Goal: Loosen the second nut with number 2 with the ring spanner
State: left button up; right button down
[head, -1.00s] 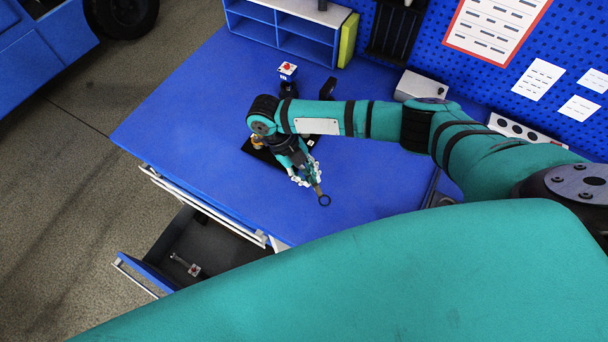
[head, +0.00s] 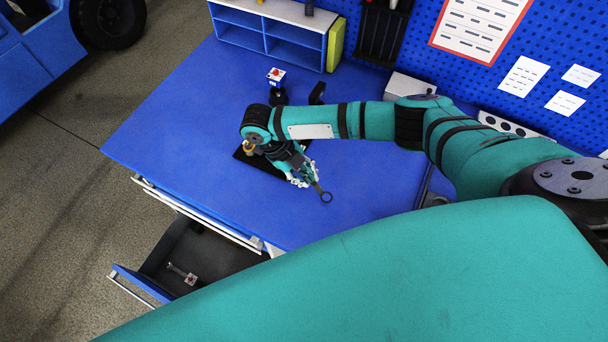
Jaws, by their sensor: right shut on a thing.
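My right gripper (head: 303,178) is over the blue workbench, shut on the ring spanner. The spanner's dark ring end (head: 326,197) points toward the lower right, clear of any nut. A black base plate (head: 243,155) lies partly under my right wrist. A small brass-coloured part (head: 249,147) shows at its left side. My arm hides most of the plate, and I cannot make out the nuts or a number 2. My left gripper is not in view.
A white block with a red top (head: 277,75) stands on a black stand behind my arm. An open drawer (head: 150,275) holds a wrench-like tool (head: 182,272). A blue shelf (head: 268,40) and a grey box (head: 410,86) stand at the back. The bench's left side is clear.

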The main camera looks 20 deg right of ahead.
jog(key=shift+r+p, duration=1.85)
jog(key=shift+r, duration=0.2)
notch_tip(320, 180, up, 3)
jog(key=p, duration=0.3)
